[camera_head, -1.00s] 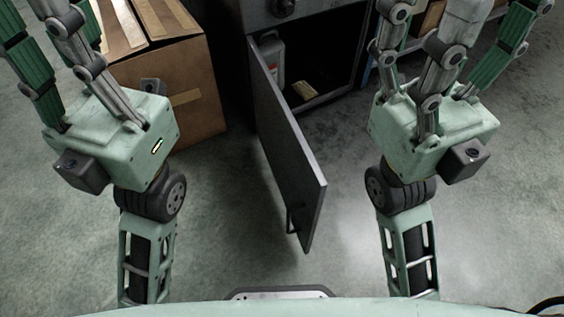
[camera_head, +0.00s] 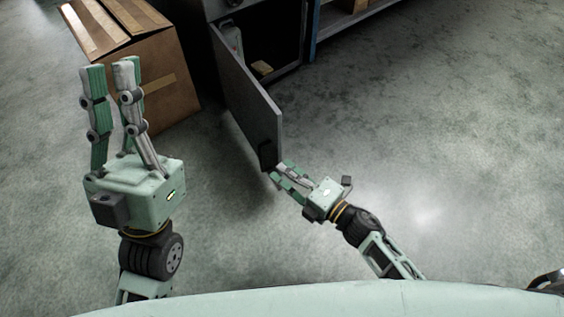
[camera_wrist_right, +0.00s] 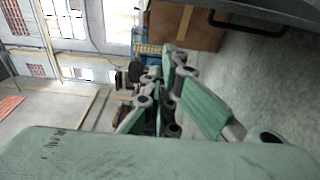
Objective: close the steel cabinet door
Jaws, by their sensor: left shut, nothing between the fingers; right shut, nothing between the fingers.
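The steel cabinet (camera_head: 288,85) is at the top middle of the head view. Its grey door (camera_head: 248,97) stands wide open, swung out towards me. My right gripper (camera_head: 277,174) is shut and empty, its fingertips close to the door's near lower corner by the handle; I cannot tell whether they touch. In the right wrist view, the door (camera_wrist_right: 275,12) and its dark handle (camera_wrist_right: 247,27) show at the top right, beyond the right gripper's fingers (camera_wrist_right: 165,75). My left gripper (camera_head: 112,66) is shut and empty, raised in front of the cardboard box and apart from the door.
A cardboard box (camera_head: 165,75) stands on the floor left of the cabinet. Inside the cabinet are a pale container (camera_head: 232,40) and a small tan block (camera_head: 262,68). A blue-framed shelf (camera_head: 345,28) is to the right. The floor at right is clear.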

